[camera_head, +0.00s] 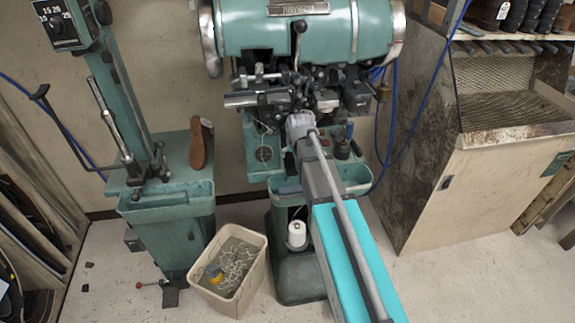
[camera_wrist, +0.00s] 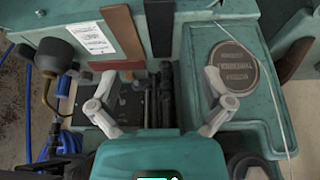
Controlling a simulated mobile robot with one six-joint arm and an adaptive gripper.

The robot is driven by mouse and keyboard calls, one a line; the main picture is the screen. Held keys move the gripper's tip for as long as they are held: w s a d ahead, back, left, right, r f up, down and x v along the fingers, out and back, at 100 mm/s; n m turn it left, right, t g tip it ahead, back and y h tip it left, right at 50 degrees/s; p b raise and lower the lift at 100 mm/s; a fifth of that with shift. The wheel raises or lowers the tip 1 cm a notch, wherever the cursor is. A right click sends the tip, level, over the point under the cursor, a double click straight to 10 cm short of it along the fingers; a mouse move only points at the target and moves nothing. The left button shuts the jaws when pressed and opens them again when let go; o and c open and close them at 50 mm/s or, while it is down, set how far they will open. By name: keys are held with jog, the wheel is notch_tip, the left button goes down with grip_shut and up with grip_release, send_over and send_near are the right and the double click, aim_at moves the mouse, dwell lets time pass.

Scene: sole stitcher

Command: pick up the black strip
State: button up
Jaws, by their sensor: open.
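A black strip (camera_wrist: 160,28) lies at the top middle of the wrist view, on the teal surface of the machine, beside a brown strip (camera_wrist: 121,36). My gripper (camera_wrist: 160,76) is open, with its two pale fingers wide apart and nothing held between them. The black strip is ahead of the fingers, roughly in line with the gap, and apart from both. In the head view my arm reaches to the teal machine (camera_head: 300,37); I cannot make out the strip there or the fingertips clearly.
In the head view, a bin (camera_head: 258,236) stands on the floor, with a wooden cabinet (camera_head: 460,195) at right.

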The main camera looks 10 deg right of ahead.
jog(key=b, duration=0.6)
send_near(292, 170)
jog(key=shift+f, duration=1)
jog(key=shift+w+a+f+b, duration=0.15)
jog(key=shift+w+f+b, duration=0.3)
jog(key=shift+w+b, duration=0.1)
jog(key=shift+f, duration=0.1)
jog(key=shift+b+x, duration=2.35)
jog(key=shift+x, duration=0.15)
jog(key=shift+w, duration=0.1)
jog(key=c, duration=1.2)
jog(key=shift+o, duration=0.2)
jog(key=shift+r, duration=0.25)
notch_tip(292, 170, up, 4)
jog(key=p, duration=0.4)
jog(key=shift+f, duration=0.15)
jog(key=s, duration=1.8)
jog(key=shift+a+f, duration=0.2)
jog(key=shift+f, duration=0.05)
